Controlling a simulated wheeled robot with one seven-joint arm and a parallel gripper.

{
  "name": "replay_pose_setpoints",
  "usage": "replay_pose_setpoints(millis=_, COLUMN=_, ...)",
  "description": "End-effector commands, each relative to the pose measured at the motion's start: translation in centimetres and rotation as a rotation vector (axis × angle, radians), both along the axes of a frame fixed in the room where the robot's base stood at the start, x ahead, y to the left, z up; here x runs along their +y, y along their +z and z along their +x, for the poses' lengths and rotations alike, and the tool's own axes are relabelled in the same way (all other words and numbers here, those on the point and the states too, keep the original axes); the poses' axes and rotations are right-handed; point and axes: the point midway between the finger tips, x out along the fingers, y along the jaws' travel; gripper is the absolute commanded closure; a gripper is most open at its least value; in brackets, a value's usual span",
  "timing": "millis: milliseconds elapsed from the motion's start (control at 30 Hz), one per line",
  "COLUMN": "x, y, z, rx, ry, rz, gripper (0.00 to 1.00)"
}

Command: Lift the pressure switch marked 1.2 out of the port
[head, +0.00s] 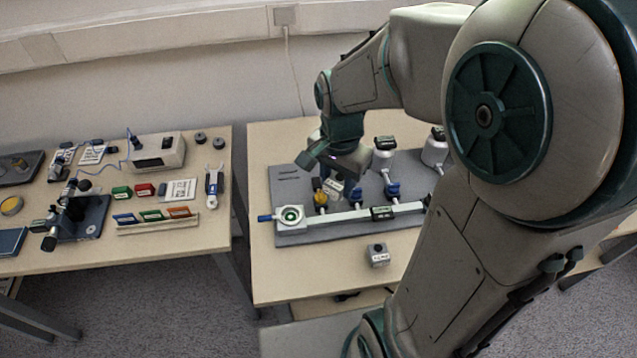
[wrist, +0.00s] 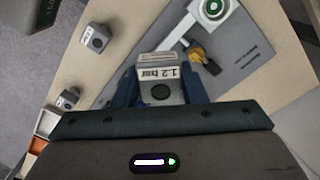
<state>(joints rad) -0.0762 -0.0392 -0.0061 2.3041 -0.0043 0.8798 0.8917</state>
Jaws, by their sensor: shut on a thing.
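The pressure switch marked 1.2 bar (wrist: 160,72) is a small grey block with a white label and a dark round hole in its near face. My gripper (wrist: 158,88) is shut on it, with a blue finger at each side. In the head view my gripper (head: 338,176) hangs over the grey board, and the switch (head: 333,189) shows tilted below it, close to the yellow valve (head: 320,199). I cannot tell whether its underside touches anything. A round green-ringed port (head: 290,214) sits at the left end of the rail; it also shows in the wrist view (wrist: 213,9).
The grey board (head: 290,181) carries a pale rail, blue valves (head: 392,190) and white-bodied gauges (head: 383,154). A loose grey block (head: 378,255) stands on the table front. A left table (head: 170,248) holds instruments and coloured cards, across a gap.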

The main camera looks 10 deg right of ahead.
Motion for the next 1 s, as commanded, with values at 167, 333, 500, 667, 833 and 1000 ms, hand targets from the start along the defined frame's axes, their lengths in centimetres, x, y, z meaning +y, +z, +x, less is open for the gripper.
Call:
replay_pose_setpoints(millis=167, x=-0.9, y=0.9, z=-0.4, rx=0.0, ry=-0.001, rz=0.0, gripper=0.94)
replay_pose_setpoints(millis=333, x=-1.0, y=1.9, z=-0.4, rx=-0.001, ry=-0.001, rz=0.001, gripper=0.94)
replay_pose_setpoints(millis=500, x=-1.0, y=3.0, z=-0.4, rx=-0.001, ry=-0.001, rz=0.001, gripper=0.94)
replay_pose_setpoints(millis=667, x=-1.0, y=3.9, z=-0.4, rx=0.0, ry=-0.001, rz=0.0, gripper=0.94)
replay_pose_setpoints(millis=833, x=-1.0, y=4.7, z=-0.4, rx=0.0, ry=-0.001, rz=0.0, gripper=0.94)
replay_pose_setpoints(millis=1000, x=-0.9, y=4.7, z=-0.4, rx=0.0, ry=0.0, rz=0.0, gripper=0.94)
